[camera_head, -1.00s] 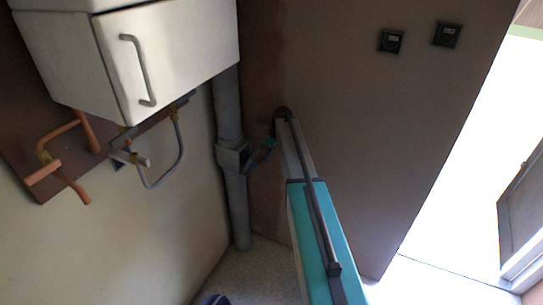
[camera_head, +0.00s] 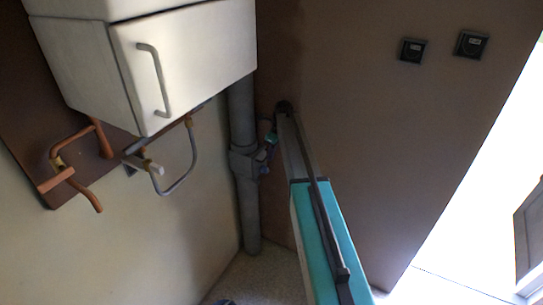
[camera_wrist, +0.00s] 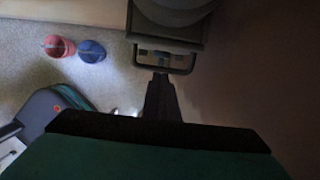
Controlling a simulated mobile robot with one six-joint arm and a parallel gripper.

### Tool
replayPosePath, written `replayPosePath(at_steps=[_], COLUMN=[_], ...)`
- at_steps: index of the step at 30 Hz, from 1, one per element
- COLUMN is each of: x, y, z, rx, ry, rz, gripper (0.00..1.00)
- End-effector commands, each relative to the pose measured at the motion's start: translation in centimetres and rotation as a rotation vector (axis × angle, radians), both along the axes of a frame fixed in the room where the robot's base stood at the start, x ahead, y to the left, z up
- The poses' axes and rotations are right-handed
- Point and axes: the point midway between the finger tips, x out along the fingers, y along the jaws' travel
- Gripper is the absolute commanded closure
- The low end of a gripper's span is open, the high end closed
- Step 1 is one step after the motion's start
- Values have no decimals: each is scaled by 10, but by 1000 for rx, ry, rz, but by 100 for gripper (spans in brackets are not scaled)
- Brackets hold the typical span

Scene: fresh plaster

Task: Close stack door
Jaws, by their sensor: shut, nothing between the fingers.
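A grey vertical stack pipe (camera_head: 241,110) stands in the corner, with a boxy grey access fitting (camera_head: 243,160) partway down. In the wrist view the fitting (camera_wrist: 170,27) is at top centre, with a dark frame-like piece (camera_wrist: 165,61) jutting from its near side. This looks like the stack door, but how far it stands open is unclear. My gripper (camera_head: 267,145) is just right of the fitting in the head view. In the wrist view my gripper (camera_wrist: 160,80) is shut and empty, its tip at or very near the frame's lower edge; contact cannot be told.
A white cabinet (camera_head: 190,65) with a bar handle hangs upper left, above copper pipes (camera_head: 75,160) and a grey looped hose (camera_head: 180,185). A brown wall (camera_head: 390,150) is close on the right. Red (camera_wrist: 59,47) and blue (camera_wrist: 91,51) items and a dark bag (camera_wrist: 50,115) lie on the floor.

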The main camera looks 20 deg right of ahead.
Motion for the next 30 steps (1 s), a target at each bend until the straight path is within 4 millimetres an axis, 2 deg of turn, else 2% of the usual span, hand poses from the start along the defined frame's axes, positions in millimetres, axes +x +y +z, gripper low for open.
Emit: replayPosePath(at_steps=[1,14,20,27,30], x=[10,11,3,-17,-14], y=[8,11,3,-20,-18], z=[8,10,7,-4,7], rx=[9,9,6,-2,-2], ry=[-26,-27,-23,-3,-3], rz=[4,9,10,9,10], gripper=[100,100,100,100,100])
